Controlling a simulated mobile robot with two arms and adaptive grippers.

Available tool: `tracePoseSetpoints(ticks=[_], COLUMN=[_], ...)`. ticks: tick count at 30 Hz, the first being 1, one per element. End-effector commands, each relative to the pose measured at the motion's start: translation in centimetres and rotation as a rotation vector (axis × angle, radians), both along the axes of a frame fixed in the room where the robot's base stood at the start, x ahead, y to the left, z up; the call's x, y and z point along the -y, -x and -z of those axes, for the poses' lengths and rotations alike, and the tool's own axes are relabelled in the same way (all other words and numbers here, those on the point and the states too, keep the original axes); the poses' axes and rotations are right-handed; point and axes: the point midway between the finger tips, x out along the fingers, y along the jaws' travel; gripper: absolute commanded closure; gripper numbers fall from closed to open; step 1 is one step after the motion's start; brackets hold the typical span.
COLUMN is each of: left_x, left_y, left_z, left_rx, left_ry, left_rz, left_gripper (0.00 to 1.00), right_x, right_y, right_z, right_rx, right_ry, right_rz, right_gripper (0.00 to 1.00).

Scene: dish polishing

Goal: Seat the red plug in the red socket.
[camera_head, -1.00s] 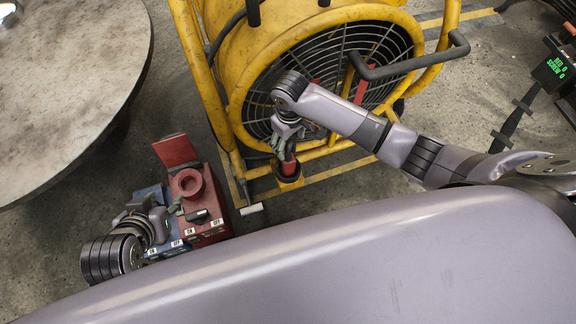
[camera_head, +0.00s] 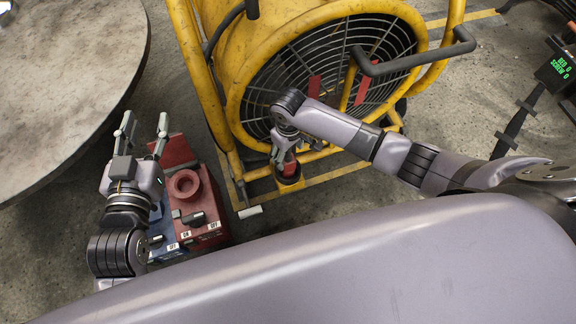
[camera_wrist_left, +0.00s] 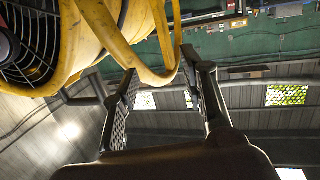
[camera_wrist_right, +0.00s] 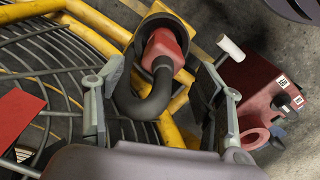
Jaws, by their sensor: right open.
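The red plug (camera_wrist_right: 165,47) stands in a round holder on the yellow frame, with a thick dark cable bending from it; in the head view it shows small (camera_head: 290,168). My right gripper (camera_wrist_right: 165,82) is open, its fingers on either side of the cable and plug; contact cannot be told. The red socket (camera_head: 184,185) is a round collar on the red box, its lid raised behind it; it also shows in the right wrist view (camera_wrist_right: 254,138).
A blue box (camera_head: 160,228) stands against the red box, with dark switches on top. The yellow fan (camera_head: 330,70) and its tube frame stand close behind my right gripper. A round table (camera_head: 60,90) is at the left. Floor is clear between boxes and fan.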

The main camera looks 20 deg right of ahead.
Motion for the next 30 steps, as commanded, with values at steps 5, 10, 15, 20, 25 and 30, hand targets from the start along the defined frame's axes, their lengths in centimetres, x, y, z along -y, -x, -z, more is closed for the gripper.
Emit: tracePoseSetpoints(ticks=[5,10,15,20,25,30], left_x=[0.7,1.1,1.2,1.2,1.2,1.2], left_y=[-0.5,-0.1,0.5,0.7,0.7,0.7], left_z=[-3.5,-6.8,-8.9,-9.5,-9.5,-9.5], left_rx=[0.2,0.378,0.488,0.514,0.513,0.512], left_ry=[0.052,0.098,0.128,0.135,0.135,0.135], left_rz=[0.014,0.023,0.029,0.031,0.031,0.031], left_gripper=[0.6,0.6,0.6,0.6,0.6,0.6], right_x=[-0.3,-0.3,-0.3,-0.3,-0.3,-0.3], right_y=[0.0,0.0,0.0,0.0,0.0,0.0], right_z=[1.6,2.9,3.6,3.7,3.7,3.7], right_rx=[0.0,-0.001,0.001,0.001,0.001,0.001], right_ry=[0.0,0.0,0.0,0.0,0.0,0.0], right_rz=[0.0,0.0,0.0,-0.001,0.0,0.0], right_gripper=[0.37,0.37,0.37,0.37,0.38,0.5])
